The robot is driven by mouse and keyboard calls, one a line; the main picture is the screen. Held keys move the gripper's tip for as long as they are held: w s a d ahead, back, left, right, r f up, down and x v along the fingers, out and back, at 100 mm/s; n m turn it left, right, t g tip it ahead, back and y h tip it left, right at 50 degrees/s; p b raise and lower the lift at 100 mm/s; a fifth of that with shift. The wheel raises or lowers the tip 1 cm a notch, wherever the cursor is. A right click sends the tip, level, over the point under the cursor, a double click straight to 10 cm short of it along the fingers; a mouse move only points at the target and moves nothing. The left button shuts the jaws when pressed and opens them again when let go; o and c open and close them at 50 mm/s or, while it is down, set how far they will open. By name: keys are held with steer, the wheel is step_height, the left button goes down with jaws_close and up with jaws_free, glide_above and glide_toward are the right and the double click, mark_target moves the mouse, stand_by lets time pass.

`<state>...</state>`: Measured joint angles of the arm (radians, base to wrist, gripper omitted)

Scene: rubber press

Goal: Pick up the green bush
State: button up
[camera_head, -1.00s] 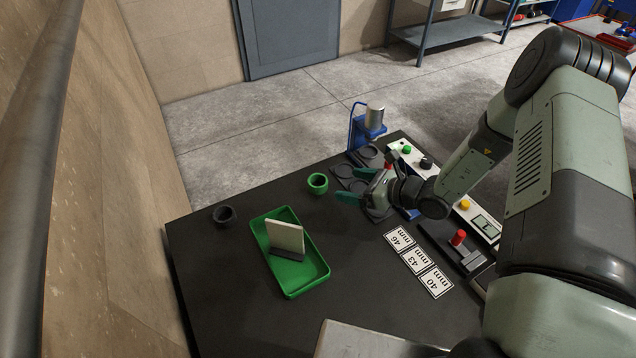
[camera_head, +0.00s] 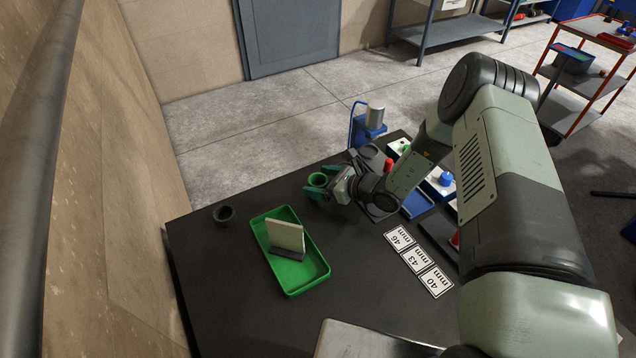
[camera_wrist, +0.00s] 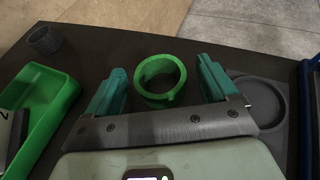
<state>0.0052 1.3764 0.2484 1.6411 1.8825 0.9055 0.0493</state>
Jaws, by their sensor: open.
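The green bush (camera_head: 317,180) is a short hollow ring standing upright on the dark table. In the wrist view the green bush (camera_wrist: 159,78) lies between my two teal fingers, with a gap on each side. My gripper (camera_head: 318,192) is open and reaches to the bush from the right; it also shows in the wrist view (camera_wrist: 160,85). The fingers hide part of the bush's lower side in the head view. I cannot tell how far the fingertips are above the table.
A green tray (camera_head: 318,262) holding an upright pale plate (camera_head: 286,236) stands to the left. A dark bush (camera_head: 224,214) sits near the table's left edge. Size cards (camera_head: 417,259) lie to the right. A blue press (camera_head: 367,128) stands at the back.

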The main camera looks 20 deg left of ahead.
steer(key=c, duration=1.1)
